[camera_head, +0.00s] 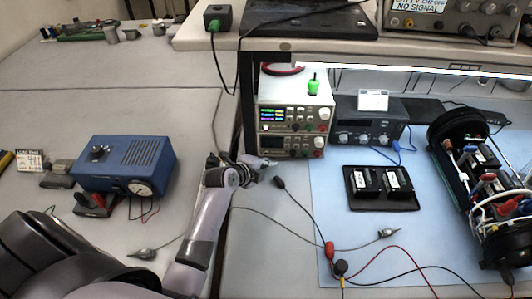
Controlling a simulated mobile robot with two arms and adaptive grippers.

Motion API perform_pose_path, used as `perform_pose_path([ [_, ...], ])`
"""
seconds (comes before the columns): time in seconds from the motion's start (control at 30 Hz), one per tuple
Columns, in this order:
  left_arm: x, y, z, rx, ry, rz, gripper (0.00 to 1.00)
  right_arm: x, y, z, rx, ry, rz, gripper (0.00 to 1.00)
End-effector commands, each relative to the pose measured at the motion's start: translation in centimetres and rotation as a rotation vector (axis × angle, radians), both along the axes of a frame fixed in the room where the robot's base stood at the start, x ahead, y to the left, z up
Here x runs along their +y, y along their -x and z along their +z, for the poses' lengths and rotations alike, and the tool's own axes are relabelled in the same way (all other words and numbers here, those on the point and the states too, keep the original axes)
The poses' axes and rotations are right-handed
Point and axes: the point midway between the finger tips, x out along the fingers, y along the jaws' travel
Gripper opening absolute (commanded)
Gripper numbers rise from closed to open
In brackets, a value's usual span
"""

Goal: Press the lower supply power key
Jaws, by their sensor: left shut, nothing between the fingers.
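Two bench power supplies are stacked under the shelf. The upper supply (307,101) has a lit coloured display. The lower supply (300,144) sits directly beneath it, with a dim display and a red and a dark terminal at its right. The power key of the lower supply is too small to make out. My left gripper (268,164) is shut and empty, with its tips at the lower left front of the lower supply. I cannot tell whether the tips touch the panel. My right gripper is not in view.
A dark instrument (371,123) stands right of the supplies. A black tray (358,203) with two dark modules lies on the blue mat (330,225). Loose cables and a probe cross the bench before the supplies. A blue box (124,166) stands left of my arm.

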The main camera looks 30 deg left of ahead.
Motion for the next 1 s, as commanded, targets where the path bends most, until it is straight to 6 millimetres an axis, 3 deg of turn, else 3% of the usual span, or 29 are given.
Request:
perform_pose_path([
  [0.4, -1.8, 3.7, 0.1, 0.001, 0.000, -0.001, 0.00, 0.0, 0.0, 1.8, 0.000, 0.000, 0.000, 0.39],
  [1.0, -2.0, 4.0, 0.0, 0.000, 0.000, -0.001, 0.00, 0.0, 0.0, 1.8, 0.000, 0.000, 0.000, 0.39],
])
